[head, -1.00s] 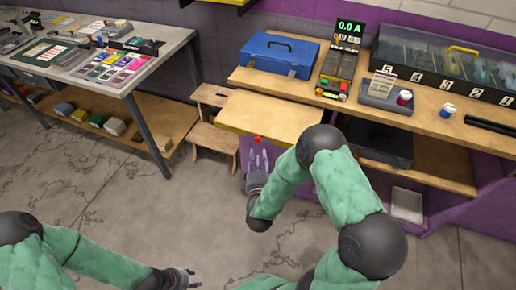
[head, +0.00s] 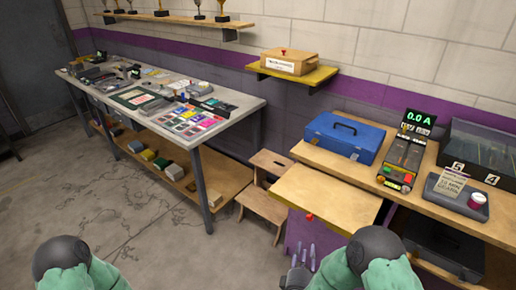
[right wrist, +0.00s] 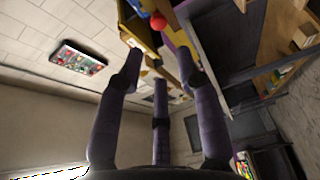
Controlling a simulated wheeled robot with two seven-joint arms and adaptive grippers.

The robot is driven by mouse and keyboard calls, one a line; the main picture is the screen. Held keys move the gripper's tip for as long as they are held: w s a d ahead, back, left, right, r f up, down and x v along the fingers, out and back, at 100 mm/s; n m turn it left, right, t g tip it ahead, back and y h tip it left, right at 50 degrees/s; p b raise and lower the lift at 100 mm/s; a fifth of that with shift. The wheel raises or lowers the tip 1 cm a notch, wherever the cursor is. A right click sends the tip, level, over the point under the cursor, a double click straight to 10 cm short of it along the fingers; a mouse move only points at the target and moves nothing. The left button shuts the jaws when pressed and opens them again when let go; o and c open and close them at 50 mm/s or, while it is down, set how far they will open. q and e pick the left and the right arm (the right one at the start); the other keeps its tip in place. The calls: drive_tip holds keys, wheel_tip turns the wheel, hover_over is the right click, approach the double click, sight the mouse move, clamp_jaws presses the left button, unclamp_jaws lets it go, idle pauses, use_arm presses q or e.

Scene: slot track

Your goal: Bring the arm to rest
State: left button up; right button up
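My right gripper (head: 312,256) shows at the bottom of the head view, in front of the pulled-out wooden drawer or shelf (head: 326,193) with a red knob (head: 310,216). Its three dark fingers (right wrist: 160,78) are spread apart in the right wrist view, with nothing between them. The red knob (right wrist: 158,22) shows beyond the fingertips, apart from them. My right arm (head: 375,265) and my left arm (head: 75,270) show only in part at the bottom edge of the head view. My left gripper is out of view.
The workbench carries a blue toolbox (head: 343,137), a meter reading 0.0 A (head: 420,119) and a grey tray (head: 456,197). A wooden step stool (head: 264,205) stands left of the drawer. A long table (head: 235,107) stands at left. Floor between is clear (head: 120,215).

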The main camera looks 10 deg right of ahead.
drive_tip(key=s+a+f+m+g+y, duration=0.1)
drive_tip(key=a+f+m+g+y, duration=0.25)
drive_tip(key=f, duration=0.45)
drive_tip(key=a+f+m+g+y, duration=0.3)
drive_tip(key=a+f+m+y, duration=0.15)
drive_tip(key=f, duration=0.35)
drive_tip(key=s+a+f+m+g+y, duration=0.2)
drive_tip(key=s+a+f+m+g, duration=0.1)
drive_tip(key=s, duration=0.4)
drive_tip(key=s+a+f+m+g+y, duration=0.2)
drive_tip(key=s+a+f+m+g, duration=0.2)
drive_tip(key=s+g, duration=0.2)
drive_tip(key=shift+s+a+f, duration=0.3)
drive_tip(key=shift+s+a, duration=0.05)
drive_tip(key=shift+s, duration=0.6)
